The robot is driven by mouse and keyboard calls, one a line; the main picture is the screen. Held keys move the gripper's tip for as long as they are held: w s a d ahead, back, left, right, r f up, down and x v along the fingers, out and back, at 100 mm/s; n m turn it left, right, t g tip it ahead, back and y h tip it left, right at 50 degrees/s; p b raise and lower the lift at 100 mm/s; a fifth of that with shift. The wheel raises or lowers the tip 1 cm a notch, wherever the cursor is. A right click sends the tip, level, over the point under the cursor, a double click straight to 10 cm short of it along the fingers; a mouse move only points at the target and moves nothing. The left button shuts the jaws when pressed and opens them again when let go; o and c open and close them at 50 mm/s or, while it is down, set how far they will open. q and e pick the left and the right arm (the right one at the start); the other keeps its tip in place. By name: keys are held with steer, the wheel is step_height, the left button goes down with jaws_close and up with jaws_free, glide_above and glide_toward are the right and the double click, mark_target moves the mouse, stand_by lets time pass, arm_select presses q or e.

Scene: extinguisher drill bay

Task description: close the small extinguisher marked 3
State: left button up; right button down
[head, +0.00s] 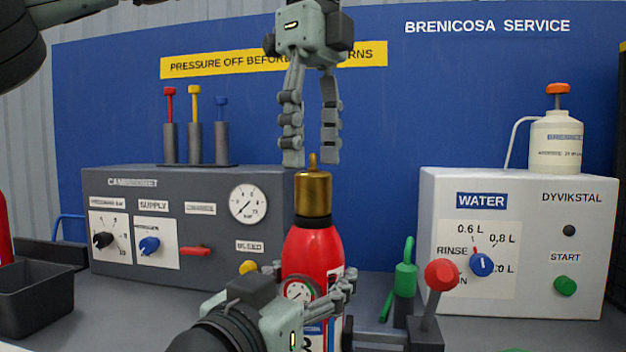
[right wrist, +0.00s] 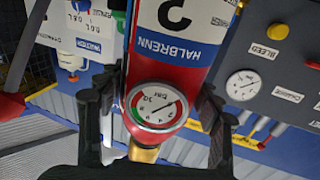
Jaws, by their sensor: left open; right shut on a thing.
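The small red extinguisher (head: 312,250) stands upright in the middle of the head view, with a brass cap (head: 313,192) and narrow pin on top. My right gripper (head: 310,284) is shut on the body around gauge height, one finger on each side. My left gripper (head: 312,159) is open and points down just above the cap, the pin's tip between its fingertips. I cannot tell whether they touch.
A grey panel box (head: 190,260) stands to the left and a white water unit (head: 520,225) to the right. A black bin (head: 35,297) is far left.

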mark_target(313, 172)
arm_select(q)
steer(key=shift+f, duration=2.65)
